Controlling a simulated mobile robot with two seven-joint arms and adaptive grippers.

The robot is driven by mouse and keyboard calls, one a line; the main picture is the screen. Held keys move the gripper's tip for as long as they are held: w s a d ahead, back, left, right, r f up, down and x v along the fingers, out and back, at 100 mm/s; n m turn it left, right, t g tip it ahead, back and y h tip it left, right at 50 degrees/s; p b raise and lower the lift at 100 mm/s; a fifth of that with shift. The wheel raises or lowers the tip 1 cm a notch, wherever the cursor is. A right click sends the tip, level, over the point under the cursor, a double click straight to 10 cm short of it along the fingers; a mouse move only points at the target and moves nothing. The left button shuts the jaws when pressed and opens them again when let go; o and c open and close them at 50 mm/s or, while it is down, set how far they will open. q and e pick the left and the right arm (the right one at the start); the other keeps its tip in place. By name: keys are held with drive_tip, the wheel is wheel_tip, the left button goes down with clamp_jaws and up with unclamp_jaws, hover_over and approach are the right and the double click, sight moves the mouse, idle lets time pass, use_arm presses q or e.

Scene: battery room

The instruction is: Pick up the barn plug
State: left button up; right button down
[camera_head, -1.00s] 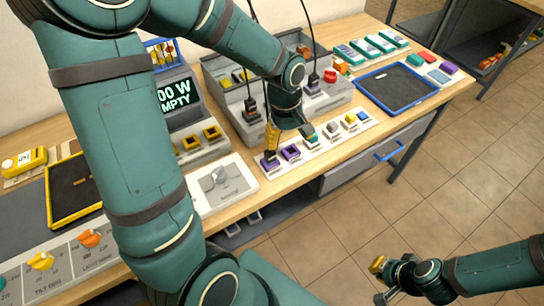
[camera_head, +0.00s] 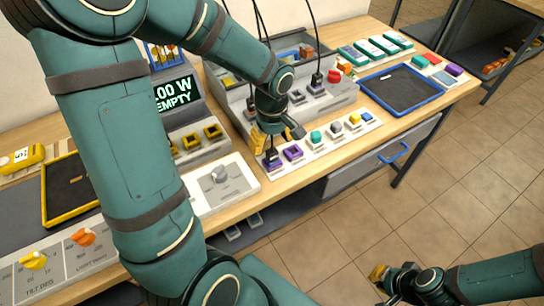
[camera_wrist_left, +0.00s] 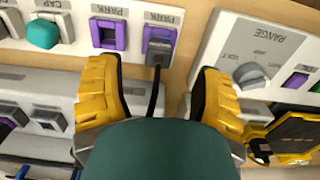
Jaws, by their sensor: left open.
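A dark grey plug with a black cable sits in the right-hand purple PARK socket in the left wrist view (camera_wrist_left: 160,48); I take it as the barn plug, though no name is readable on it. In the head view this plug (camera_head: 273,156) stands at the left end of the white socket strip. My left gripper (camera_head: 264,146) is open over that end. In the left wrist view its yellow fingers (camera_wrist_left: 160,78) are spread either side of the cable, apart from the plug. My right gripper (camera_head: 378,274) is low at the right, over the floor; its jaw opening is unclear.
An empty purple PARK socket (camera_wrist_left: 108,35) is beside the plug. A white RANGE knob panel (camera_head: 222,183) lies on its other side. Another corded plug (camera_head: 316,80) stands in the grey console behind. A blue-rimmed tray (camera_head: 437,101) is at the right.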

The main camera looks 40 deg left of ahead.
sight(272, 151)
use_arm(q)
wheel_tip(272, 151, down, 5)
drive_tip(key=shift+w+r+b, duration=0.1)
drive_tip(key=shift+b, duration=0.5)
clamp_jaws()
